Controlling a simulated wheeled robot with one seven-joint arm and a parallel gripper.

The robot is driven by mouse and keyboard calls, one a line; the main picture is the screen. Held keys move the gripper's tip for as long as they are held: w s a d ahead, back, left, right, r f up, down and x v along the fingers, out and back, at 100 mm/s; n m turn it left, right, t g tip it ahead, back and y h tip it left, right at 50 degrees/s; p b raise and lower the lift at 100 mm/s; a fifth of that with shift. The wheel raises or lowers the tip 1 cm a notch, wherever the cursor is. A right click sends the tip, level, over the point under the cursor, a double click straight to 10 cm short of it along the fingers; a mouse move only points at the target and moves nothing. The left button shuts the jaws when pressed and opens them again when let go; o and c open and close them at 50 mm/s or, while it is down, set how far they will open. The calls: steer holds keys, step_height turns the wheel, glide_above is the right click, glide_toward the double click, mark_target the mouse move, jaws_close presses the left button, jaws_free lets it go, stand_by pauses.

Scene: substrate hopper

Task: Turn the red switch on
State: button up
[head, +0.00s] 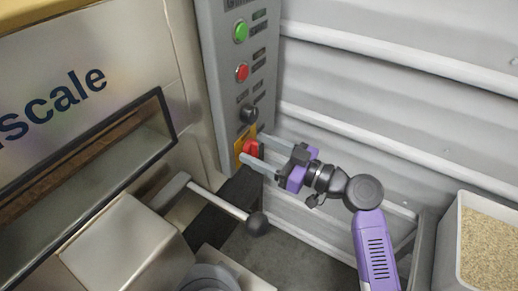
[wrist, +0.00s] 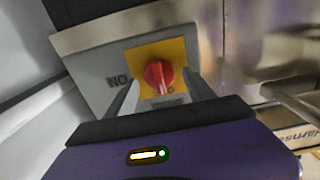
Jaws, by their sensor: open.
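The red switch (head: 251,148) is a rotary knob on a yellow plate low on the grey control panel (head: 210,60). In the wrist view the red switch (wrist: 158,76) sits near the middle of its yellow plate, with lettering to its left and below it, partly hidden. My gripper (head: 252,150) is open, with its two fingers reaching to the panel on either side of the knob. In the wrist view my gripper (wrist: 160,97) has one finger left and one right of the knob; I cannot tell whether either touches it.
Above the switch are a black knob (head: 249,112), a red button (head: 242,72) and a green button (head: 240,32). A lever with a black ball (head: 257,224) stands below left of my gripper. A bin of grains (head: 451,240) is at the right. Ribbed wall (head: 400,90) lies behind.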

steer(key=shift+a, duration=0.1)
steer(key=c, duration=1.3)
steer(key=shift+c, duration=0.2)
steer(key=m, duration=0.4)
steer(key=shift+w+m+p, duration=0.15)
steer(key=shift+m+p, duration=0.2)
steer(key=shift+m, duration=0.05)
steer(key=shift+w+d+f+m+p, duration=0.1)
steer(key=shift+m+p, duration=0.95)
steer(key=shift+m, duration=1.15)
steer(key=shift+d+f+m+p, duration=0.15)
steer(key=shift+m+p, duration=0.95)
steer(key=shift+m, duration=1.1)
steer(key=shift+w+a+f+m+p, duration=0.1)
steer(key=shift+m+p, duration=0.95)
steer(key=shift+m, duration=1.15)
